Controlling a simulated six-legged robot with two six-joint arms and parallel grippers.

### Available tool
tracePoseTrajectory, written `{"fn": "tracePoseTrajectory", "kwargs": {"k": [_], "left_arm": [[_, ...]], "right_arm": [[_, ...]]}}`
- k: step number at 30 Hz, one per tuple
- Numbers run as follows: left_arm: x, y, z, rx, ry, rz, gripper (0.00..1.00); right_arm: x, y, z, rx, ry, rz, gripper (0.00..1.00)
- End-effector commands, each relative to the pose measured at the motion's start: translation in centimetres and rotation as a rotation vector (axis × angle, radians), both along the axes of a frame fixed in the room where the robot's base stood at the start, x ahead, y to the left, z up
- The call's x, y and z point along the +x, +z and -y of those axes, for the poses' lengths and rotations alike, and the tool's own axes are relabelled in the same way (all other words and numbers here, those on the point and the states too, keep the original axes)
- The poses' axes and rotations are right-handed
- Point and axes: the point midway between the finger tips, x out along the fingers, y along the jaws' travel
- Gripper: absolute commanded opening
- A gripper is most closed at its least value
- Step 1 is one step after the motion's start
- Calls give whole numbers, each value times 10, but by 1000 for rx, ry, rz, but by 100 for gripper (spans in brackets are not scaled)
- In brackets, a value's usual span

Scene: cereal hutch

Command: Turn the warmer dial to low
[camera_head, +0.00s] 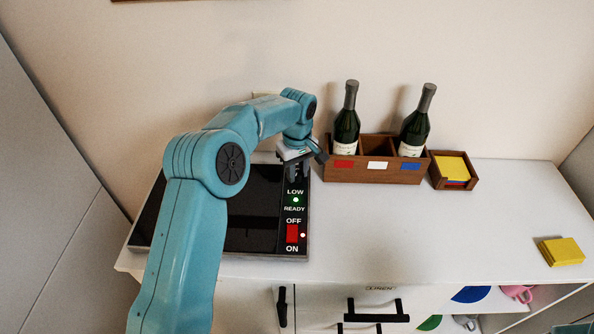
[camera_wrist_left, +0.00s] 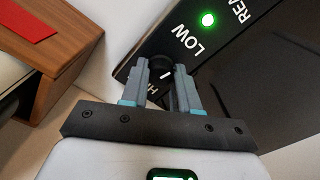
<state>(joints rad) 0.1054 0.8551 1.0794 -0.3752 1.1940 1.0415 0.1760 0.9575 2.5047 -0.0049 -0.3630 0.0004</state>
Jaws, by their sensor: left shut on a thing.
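The warmer (camera_head: 262,205) is a black flat panel on the left of the white counter, with a control strip on its right side. Its round black dial (camera_wrist_left: 160,68) shows in the left wrist view, with a white pointer mark, between the HI and LOW labels. My left gripper (camera_wrist_left: 170,72) is shut on the dial; the fingers hide part of it. In the head view my left gripper (camera_head: 297,172) reaches the top of the control strip, hiding the dial. A green light (camera_head: 295,199) glows by READY. The red switch (camera_head: 292,233) sits between OFF and ON.
A wooden rack (camera_head: 376,172) with two dark bottles (camera_head: 346,130) stands right of the warmer, near my left gripper. A small wooden box (camera_head: 454,182) holds yellow cards. A yellow stack (camera_head: 560,252) lies at the right. The counter's middle is clear.

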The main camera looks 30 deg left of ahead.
Motion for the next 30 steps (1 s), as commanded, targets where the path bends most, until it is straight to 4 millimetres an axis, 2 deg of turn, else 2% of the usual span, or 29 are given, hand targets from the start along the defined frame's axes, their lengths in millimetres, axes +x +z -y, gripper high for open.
{"fn": "tracePoseTrajectory", "kwargs": {"k": [12,30], "left_arm": [[0,-1,0,0,206,-2,0],[0,-1,0,0,243,-2,0]], "right_arm": [[0,-3,0,0,0,0,0],[0,-3,0,0,0,0,0]]}}
